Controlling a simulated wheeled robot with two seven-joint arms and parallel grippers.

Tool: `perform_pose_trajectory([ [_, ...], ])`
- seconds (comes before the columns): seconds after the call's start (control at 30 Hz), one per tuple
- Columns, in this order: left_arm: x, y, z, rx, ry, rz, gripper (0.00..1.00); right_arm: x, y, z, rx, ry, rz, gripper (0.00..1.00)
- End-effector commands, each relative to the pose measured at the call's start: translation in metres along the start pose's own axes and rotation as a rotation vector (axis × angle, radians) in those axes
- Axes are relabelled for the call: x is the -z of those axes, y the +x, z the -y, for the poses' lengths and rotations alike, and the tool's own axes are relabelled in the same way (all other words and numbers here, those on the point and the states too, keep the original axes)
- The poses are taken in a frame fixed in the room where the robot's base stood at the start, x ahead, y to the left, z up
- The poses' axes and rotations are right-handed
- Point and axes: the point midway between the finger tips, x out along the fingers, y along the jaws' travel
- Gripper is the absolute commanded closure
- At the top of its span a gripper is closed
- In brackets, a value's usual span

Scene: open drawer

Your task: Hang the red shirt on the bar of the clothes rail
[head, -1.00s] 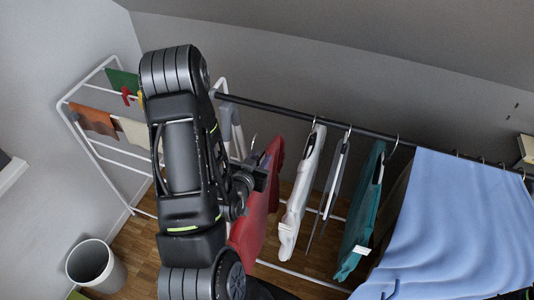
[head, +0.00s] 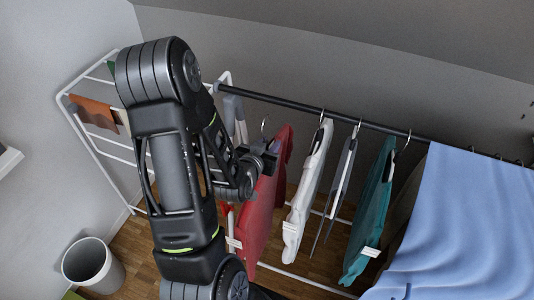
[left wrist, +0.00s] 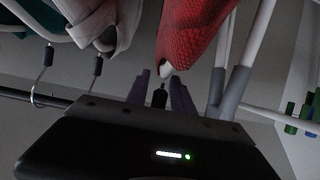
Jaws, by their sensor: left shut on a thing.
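The red shirt (head: 263,215) hangs below my left gripper (head: 264,152), left of the white garment. In the left wrist view the red shirt (left wrist: 194,38) is at the top middle. There my left gripper (left wrist: 162,92) is shut on the dark neck of its hanger (left wrist: 159,97). The hanger's hook (head: 264,124) rises above the gripper in the head view, just below the black bar (head: 290,105). It appears apart from the bar, but the depth between them is hard to judge. My right gripper is not in view.
A white garment (head: 308,190), a teal garment (head: 370,215) and a blue cloth (head: 460,220) hang along the bar to the right. A white drying rack (head: 90,70) stands at the left. A white bin (head: 92,262) is on the wooden floor at lower left.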

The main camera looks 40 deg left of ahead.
Motion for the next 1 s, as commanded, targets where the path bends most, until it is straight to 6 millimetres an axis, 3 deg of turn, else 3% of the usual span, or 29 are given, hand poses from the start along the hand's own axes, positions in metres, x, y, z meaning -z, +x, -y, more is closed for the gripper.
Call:
perform_pose_trajectory([
  [0.27,0.003,0.012,0.000,-0.001,-0.001,-0.006,1.00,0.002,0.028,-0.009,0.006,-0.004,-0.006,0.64],
  [1.0,0.031,0.069,-0.001,-0.002,-0.001,-0.002,1.00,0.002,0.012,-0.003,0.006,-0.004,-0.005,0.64],
])
